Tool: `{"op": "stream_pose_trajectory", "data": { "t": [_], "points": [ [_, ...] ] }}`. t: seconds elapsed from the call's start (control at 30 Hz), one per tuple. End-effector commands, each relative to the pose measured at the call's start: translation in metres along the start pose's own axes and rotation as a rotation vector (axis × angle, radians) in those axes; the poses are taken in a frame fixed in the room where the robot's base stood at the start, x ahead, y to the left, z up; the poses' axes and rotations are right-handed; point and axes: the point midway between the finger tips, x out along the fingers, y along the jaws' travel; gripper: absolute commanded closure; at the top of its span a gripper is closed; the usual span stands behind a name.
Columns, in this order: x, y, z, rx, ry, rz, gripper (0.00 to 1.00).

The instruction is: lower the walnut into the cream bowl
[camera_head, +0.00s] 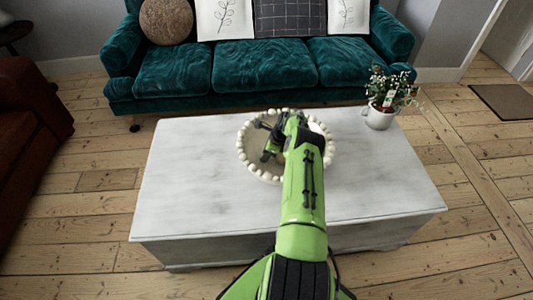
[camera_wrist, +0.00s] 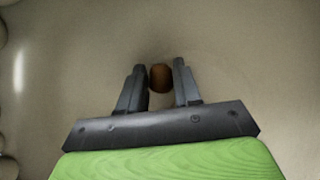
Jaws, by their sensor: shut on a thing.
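The cream bowl (camera_head: 246,165) has a beaded rim and stands on the whitish table, near its back edge. In the wrist view the bowl's plain inner surface (camera_wrist: 230,50) fills the background. The walnut (camera_wrist: 160,78) is a small brown round thing between the fingertips of my gripper (camera_wrist: 159,80), which is shut on it. In the head view my gripper (camera_head: 266,148) is over or inside the bowl. My arm hides the bowl's right part, and the walnut cannot be made out there. I cannot tell whether the walnut touches the bowl.
A teal sofa (camera_head: 265,68) is behind, and a brown armchair (camera_head: 25,130) is at the left.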

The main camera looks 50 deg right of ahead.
Motion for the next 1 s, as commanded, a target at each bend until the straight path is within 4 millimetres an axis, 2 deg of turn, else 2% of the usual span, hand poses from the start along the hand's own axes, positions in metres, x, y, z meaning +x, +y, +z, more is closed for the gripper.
{"op": "stream_pose_trajectory", "data": {
  "t": [0.97,1.0],
  "points": [
    [0.011,0.0,-0.004,0.0,0.0,0.001,0.95],
    [0.011,0.0,-0.004,0.0,0.0,0.001,0.63]
  ]
}}
